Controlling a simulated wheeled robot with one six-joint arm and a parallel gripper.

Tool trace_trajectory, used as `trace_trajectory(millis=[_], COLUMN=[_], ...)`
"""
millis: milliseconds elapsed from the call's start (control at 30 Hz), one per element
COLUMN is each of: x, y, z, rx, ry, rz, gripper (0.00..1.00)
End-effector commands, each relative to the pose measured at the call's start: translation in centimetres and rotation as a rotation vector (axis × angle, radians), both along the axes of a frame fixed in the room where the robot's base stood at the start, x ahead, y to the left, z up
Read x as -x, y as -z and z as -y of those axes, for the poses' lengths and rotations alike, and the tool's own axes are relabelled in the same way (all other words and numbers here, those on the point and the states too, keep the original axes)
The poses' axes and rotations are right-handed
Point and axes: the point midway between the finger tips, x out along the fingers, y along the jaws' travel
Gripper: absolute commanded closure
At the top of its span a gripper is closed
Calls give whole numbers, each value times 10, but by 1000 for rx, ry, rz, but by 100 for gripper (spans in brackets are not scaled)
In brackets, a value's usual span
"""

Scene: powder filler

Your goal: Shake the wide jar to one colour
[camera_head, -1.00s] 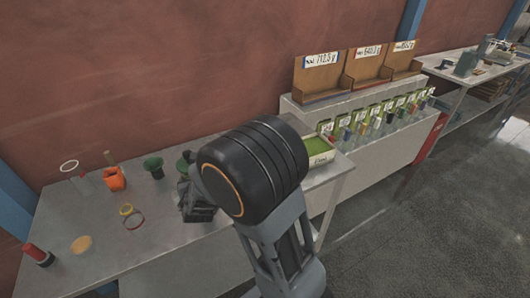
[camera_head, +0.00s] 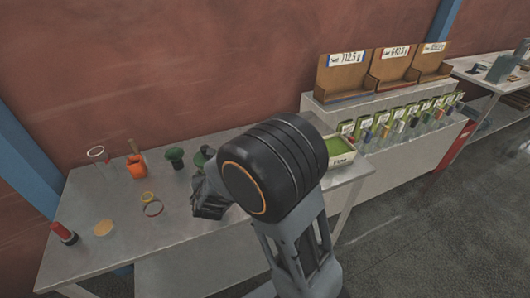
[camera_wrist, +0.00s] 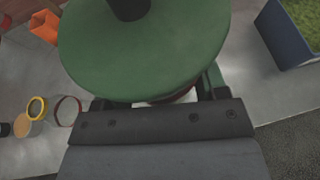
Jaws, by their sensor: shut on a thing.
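My gripper (camera_head: 208,192) is low over the left table, mostly hidden behind my arm's black joint in the head view. In the wrist view, a broad green disc with a dark knob (camera_wrist: 145,50) fills the top middle, close to the camera. A little of a pale body with a dark red edge (camera_wrist: 172,97) shows under the disc, between my gripper's fingers (camera_wrist: 165,92). I take this for the wide jar, held in the shut jaws. Its contents and colour are hidden. A green part (camera_head: 200,158) shows just behind my gripper in the head view.
Left of my gripper on the table (camera_head: 125,240) are a dark green funnel-like piece (camera_head: 175,157), an orange container (camera_head: 136,167), yellow and dark red rings (camera_head: 152,207), a tan disc (camera_head: 103,228) and a red-and-black cylinder (camera_head: 64,233). A green-filled tray (camera_head: 340,150) stands at right.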

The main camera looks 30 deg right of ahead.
Motion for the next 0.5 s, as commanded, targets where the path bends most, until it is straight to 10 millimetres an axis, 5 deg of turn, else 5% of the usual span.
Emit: trace_trajectory(millis=[133,500], x=[-1,-1], y=[2,5], z=[3,74], rx=[0,-1], ry=[5,7], rz=[4,7], gripper=[57,57])
